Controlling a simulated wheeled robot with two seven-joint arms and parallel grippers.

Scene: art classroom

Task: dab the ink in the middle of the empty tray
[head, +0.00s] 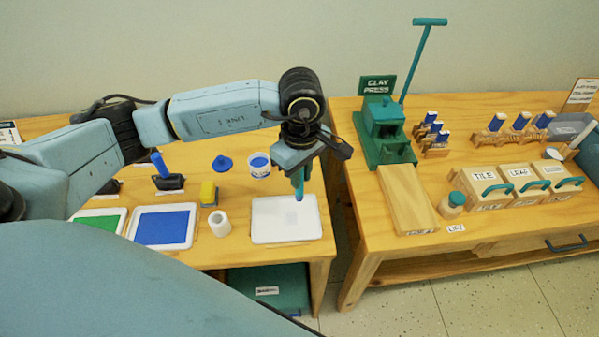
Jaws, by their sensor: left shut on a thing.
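The empty white tray (262,221) lies near the right end of the left table, with a pale inner surface. My left gripper (298,172) is above the tray's right half, pointing down. It is shut on a slim teal tool (299,185) with a darker blue lower end. The tool hangs over the tray; I cannot tell whether its tip touches the surface. An open tub of blue ink (260,166) stands behind the tray, with its blue lid (222,163) on the table to its left. My right gripper is not in view.
A white cup-like roll (219,223) and a yellow block (208,193) stand left of the tray. Further left are a blue-filled tray (163,228) and a green-filled tray (99,222). The right table holds a green clay press (384,135) and wooden boxes.

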